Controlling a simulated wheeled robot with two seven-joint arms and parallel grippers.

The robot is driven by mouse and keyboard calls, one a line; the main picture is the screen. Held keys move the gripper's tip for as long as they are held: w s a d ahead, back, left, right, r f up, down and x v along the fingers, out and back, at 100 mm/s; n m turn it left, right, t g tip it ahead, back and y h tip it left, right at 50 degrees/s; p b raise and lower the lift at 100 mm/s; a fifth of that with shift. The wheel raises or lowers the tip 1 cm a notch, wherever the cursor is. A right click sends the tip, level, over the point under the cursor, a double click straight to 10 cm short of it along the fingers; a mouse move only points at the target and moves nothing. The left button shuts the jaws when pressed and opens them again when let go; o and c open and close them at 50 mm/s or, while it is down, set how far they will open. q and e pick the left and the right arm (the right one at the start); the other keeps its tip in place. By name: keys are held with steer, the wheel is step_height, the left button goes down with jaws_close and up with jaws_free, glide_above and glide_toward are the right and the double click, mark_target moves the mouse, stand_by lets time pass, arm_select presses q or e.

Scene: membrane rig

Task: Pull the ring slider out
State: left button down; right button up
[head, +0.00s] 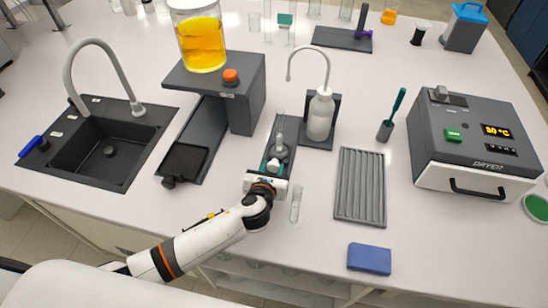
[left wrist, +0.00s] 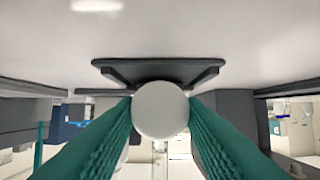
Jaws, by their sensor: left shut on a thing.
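The ring slider shows as a dark narrow rail piece (head: 289,133) with a glass piece (head: 279,139) standing over it, right of the grey rig block. My left gripper (head: 270,170) is at the near end of this rail. In the left wrist view its teal fingers (left wrist: 160,125) are closed on the sides of a round white knob (left wrist: 160,108), seen end-on. A dark slotted piece (left wrist: 160,70) lies behind the knob. The gripper hides the rail's near end in the head view. My right gripper is not in view.
The grey rig block (head: 246,100) bears a jar of yellow liquid (head: 202,42). A dark open tray (head: 185,160) lies left of the rail. A clear tube (head: 296,205) lies close right of my gripper. A wash bottle (head: 320,115) and ribbed rack (head: 360,185) stand to the right.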

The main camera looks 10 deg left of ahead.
arm_select(q)
steer(key=shift+v, duration=0.85)
steer(key=shift+s+f+p, duration=0.1)
steer(key=shift+s+p, duration=0.1)
steer(key=shift+p, duration=0.2)
steer(key=shift+f, duration=0.25)
steer(key=shift+s, duration=0.1)
steer(key=c, duration=1.2)
jaws_free()
steer(key=shift+o, duration=1.3)
steer(key=b+v, duration=0.1)
steer(key=v, duration=1.1)
steer(key=shift+r, duration=0.1)
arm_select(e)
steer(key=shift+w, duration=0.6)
